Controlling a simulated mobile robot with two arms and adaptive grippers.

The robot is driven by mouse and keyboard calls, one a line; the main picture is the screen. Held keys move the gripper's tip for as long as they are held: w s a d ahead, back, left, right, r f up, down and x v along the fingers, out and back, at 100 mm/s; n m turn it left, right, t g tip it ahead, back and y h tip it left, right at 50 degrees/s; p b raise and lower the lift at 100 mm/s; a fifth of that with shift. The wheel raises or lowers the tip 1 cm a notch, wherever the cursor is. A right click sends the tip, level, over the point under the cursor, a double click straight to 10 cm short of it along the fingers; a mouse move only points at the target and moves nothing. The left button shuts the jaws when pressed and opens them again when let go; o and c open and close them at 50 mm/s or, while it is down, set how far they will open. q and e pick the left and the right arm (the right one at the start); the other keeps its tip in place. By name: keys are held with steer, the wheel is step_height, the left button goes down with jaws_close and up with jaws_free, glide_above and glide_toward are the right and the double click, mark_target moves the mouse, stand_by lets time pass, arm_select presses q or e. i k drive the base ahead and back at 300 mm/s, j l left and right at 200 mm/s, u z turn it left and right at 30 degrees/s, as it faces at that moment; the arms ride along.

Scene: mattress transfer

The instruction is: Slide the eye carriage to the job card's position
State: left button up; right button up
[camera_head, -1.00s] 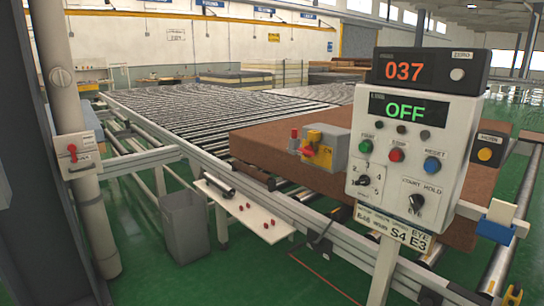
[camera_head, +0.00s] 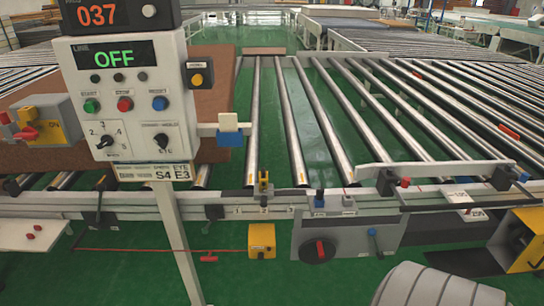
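A small yellow and black piece (camera_head: 264,184), which looks like the eye carriage, stands on the conveyor's front rail. It sits above a white strip (camera_head: 250,212) marked 1, 2, 3, at about the 2. Neither gripper shows. A pale grey ribbed shape at the lower right edge may be part of my arm.
The control panel (camera_head: 130,100) on its post stands in front of the rail at left, its display reading OFF. A grey box with a red knob (camera_head: 320,250) and a yellow box (camera_head: 262,240) hang below the rail. Bare rollers (camera_head: 330,120) lie behind; a brown mattress (camera_head: 212,75) is at left.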

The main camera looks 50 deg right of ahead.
mark_target(264, 197)
steer(key=z, duration=1.45)
